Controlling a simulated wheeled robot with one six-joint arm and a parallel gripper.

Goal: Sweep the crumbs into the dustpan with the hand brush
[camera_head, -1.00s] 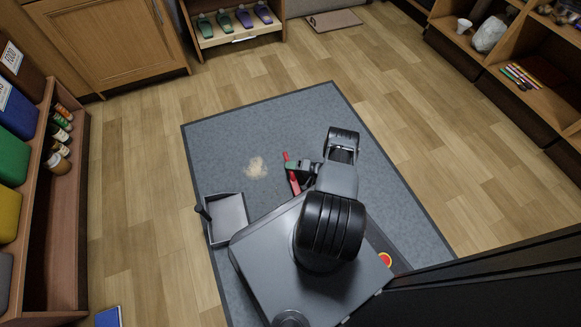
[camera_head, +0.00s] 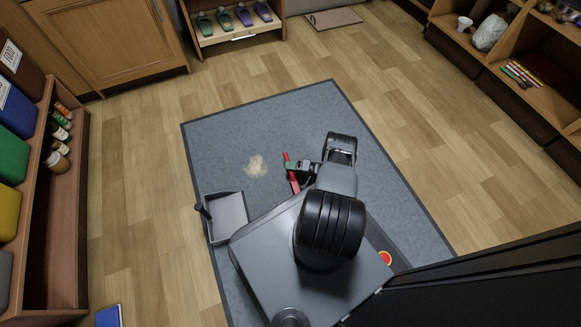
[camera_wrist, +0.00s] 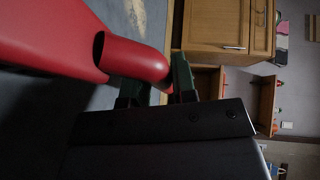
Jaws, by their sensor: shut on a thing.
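A pale pile of crumbs (camera_head: 256,166) lies on the grey mat, left of my gripper; a bit of it also shows at the top of the wrist view (camera_wrist: 137,12). The grey dustpan (camera_head: 229,215) with a dark handle sits at the mat's left edge, below the crumbs. My gripper (camera_head: 295,167) is shut on the red hand brush (camera_head: 293,181), to the right of the crumbs and apart from them. In the wrist view the red brush handle (camera_wrist: 135,58) lies between the green-tipped fingers (camera_wrist: 155,85). The bristles are not clearly visible.
The grey mat (camera_head: 300,108) is bare above the crumbs. Wooden shelves (camera_head: 78,215) with bottles stand at the left. A blue book (camera_head: 109,316) lies on the floor at lower left. Open shelving (camera_head: 500,62) stands at the upper right. Wood floor surrounds the mat.

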